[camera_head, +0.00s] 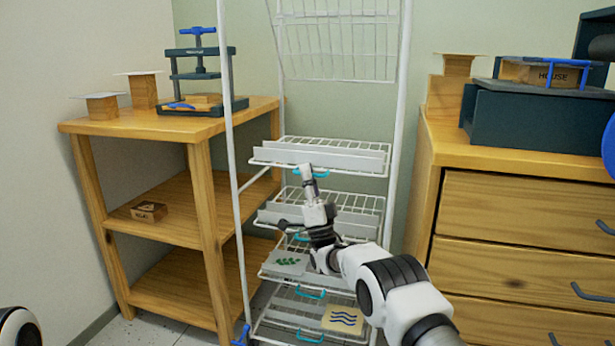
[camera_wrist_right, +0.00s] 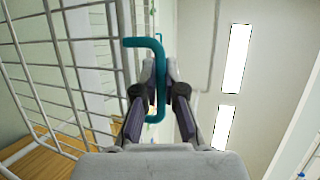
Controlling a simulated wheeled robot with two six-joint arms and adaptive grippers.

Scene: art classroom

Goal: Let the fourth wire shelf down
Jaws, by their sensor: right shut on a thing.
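A white wire rack stands in the middle of the head view. Its fourth wire shelf from the bottom (camera_head: 350,160) sticks out about level, with a pale front strip and a teal handle (camera_head: 322,174) under its front edge. My right gripper (camera_head: 307,174) is shut on this handle. In the right wrist view, the teal handle (camera_wrist_right: 159,75) runs between the two fingers (camera_wrist_right: 160,85). Wire shelf bars show left of it. Lower shelves are down, one bearing a green leaf print (camera_head: 288,263) and one a blue wave print (camera_head: 343,319). My left gripper is out of view.
Upper wire shelves (camera_head: 335,50) stand folded up. A wooden shelf unit (camera_head: 130,125) with a small press (camera_head: 203,70) stands left. A wooden drawer cabinet (camera_head: 525,205) stands close on the right. The space between holds the rack and my right arm.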

